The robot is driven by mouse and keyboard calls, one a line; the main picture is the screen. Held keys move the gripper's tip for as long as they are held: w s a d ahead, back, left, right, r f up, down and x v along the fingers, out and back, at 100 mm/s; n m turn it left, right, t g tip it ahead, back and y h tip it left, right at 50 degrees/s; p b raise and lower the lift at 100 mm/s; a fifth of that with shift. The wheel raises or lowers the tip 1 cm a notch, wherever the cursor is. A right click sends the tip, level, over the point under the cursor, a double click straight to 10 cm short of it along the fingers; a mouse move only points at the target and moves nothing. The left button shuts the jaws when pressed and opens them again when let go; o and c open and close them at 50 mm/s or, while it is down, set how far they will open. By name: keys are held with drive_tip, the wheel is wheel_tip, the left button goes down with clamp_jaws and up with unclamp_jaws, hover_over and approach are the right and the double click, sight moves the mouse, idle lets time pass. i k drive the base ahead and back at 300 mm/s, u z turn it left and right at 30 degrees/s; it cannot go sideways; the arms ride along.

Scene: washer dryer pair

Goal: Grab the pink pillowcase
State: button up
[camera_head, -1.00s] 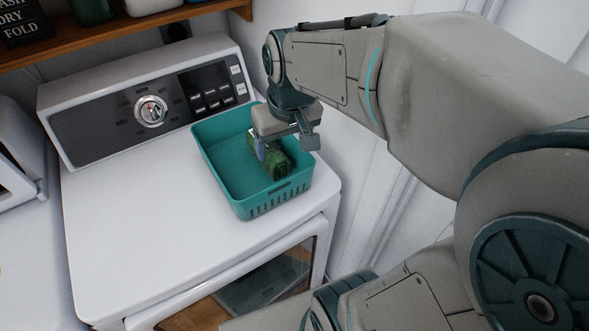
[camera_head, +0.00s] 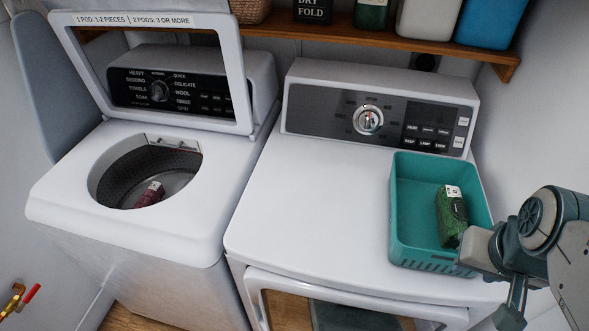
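A dark pink folded bundle with a white label, which looks like the pink pillowcase (camera_head: 148,195), lies inside the drum of the open top-loading washer (camera_head: 70,215) at the left. My gripper (camera_head: 497,285) is at the lower right, beside the front right corner of the teal basket and far from the pink bundle. Its fingers are only partly visible, so I cannot tell their opening. A green folded bundle (camera_head: 451,217) with a white label lies in the teal basket (camera_head: 410,205) on the dryer.
The washer lid (camera_head: 240,75) stands raised behind the drum opening. The dryer top (camera_head: 310,200) is clear left of the basket. A wooden shelf (camera_head: 390,42) with containers runs above the dryer. A red-handled tap (camera_head: 30,295) is at the lower left.

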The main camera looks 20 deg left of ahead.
sight(152, 196)
drive_tip(key=k, duration=1)
drive_tip(key=u, duration=2.6)
drive_tip(key=i, duration=1.5)
drive_tip(key=z, duration=1.3)
drive_tip(key=k, duration=0.45)
drive_tip(key=u, duration=0.6)
